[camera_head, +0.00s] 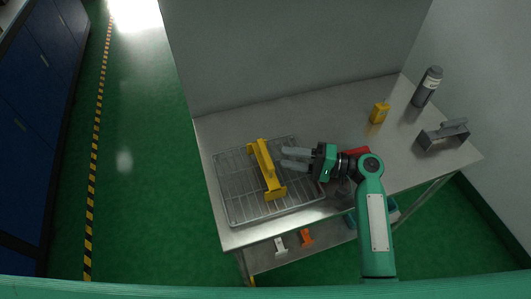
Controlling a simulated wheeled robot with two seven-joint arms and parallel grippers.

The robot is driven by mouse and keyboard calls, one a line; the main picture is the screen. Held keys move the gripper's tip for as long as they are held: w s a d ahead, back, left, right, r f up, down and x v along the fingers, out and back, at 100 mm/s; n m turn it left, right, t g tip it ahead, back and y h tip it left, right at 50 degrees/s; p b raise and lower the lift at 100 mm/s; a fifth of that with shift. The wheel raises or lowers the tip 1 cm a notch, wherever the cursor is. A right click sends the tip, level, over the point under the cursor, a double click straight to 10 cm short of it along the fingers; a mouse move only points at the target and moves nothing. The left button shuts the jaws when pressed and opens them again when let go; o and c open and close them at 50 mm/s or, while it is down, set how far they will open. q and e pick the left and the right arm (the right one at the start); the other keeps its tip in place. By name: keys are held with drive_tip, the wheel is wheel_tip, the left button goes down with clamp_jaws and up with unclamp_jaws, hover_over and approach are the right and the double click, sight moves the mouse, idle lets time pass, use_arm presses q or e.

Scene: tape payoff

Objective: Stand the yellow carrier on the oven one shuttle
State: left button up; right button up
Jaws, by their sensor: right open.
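The yellow carrier (268,172) is a long bar with a wider plate at each end. It rests on the wire rack (232,190) at the left of the steel table, running from upper left to lower right; I cannot tell whether it stands upright. The rack looks like the shuttle, but no label is readable. My right gripper (284,158) is open and empty, its fingers pointing left just right of the carrier's middle. A small gap seems to show between them. My left gripper is out of view.
A red object (357,152) lies partly hidden behind my right wrist. A yellow block (380,112), a grey bottle (427,87) and a grey bracket (443,134) stand at the right. White (280,245) and orange (306,237) pieces are on the lower shelf. The table's back middle is clear.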

sight(265, 153)
drive_tip(key=shift+s+a+r, duration=0.1)
drive_tip(key=shift+a+r, duration=0.15)
drive_tip(key=shift+a, duration=0.6)
drive_tip(key=p+x, duration=0.2)
drive_tip(key=x, duration=0.3)
drive_tip(key=shift+f, duration=0.1)
drive_tip(key=shift+a, duration=0.2)
clamp_jaws()
